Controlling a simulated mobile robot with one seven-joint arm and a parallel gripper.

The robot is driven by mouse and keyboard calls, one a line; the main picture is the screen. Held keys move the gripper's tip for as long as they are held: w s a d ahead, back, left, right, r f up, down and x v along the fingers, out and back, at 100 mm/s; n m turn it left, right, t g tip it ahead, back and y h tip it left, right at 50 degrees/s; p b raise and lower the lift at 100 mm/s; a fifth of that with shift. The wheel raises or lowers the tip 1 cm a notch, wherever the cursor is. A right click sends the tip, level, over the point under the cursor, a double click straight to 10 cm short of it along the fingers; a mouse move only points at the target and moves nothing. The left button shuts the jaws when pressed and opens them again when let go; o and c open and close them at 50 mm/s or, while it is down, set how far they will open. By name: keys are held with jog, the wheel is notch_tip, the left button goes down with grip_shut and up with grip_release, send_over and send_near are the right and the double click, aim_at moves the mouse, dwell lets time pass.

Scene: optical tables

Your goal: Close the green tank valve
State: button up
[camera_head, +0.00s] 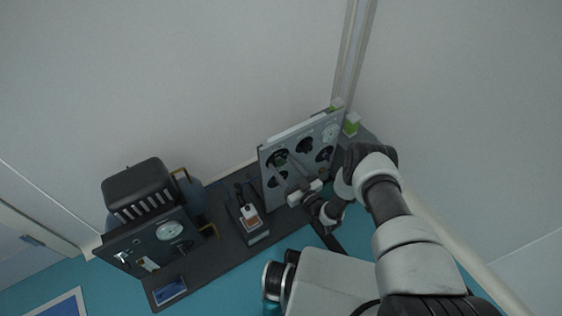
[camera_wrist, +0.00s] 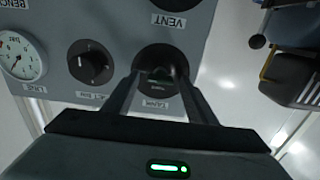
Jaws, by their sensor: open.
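A grey upright valve panel (camera_head: 288,138) stands on a dark bench and fills much of the wrist view (camera_wrist: 118,30). The tank valve is a dark round knob with a green part (camera_wrist: 158,73), and a white label below it seems to read TANK. My gripper (camera_wrist: 160,77) is open, with its two fingers pointing at the panel, one on each side of the green part. I cannot tell whether they touch it.
A vent knob (camera_wrist: 175,6), another dark knob (camera_wrist: 91,62) and a white gauge (camera_wrist: 21,56) are close by on the panel. A small stand (camera_head: 254,238) and a dark device with a gauge (camera_head: 146,246) stand to the left. A wall is behind.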

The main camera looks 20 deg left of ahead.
jog(key=c, duration=1.1)
jog(key=n, duration=0.4)
jog(key=shift+a+n, duration=0.1)
jog(key=shift+n, duration=0.3)
jog(key=n, duration=0.4)
jog(key=shift+s+n, duration=0.1)
jog(key=shift+n, duration=0.2)
jog(key=shift+f+n, duration=0.2)
jog(key=shift+n, duration=4)
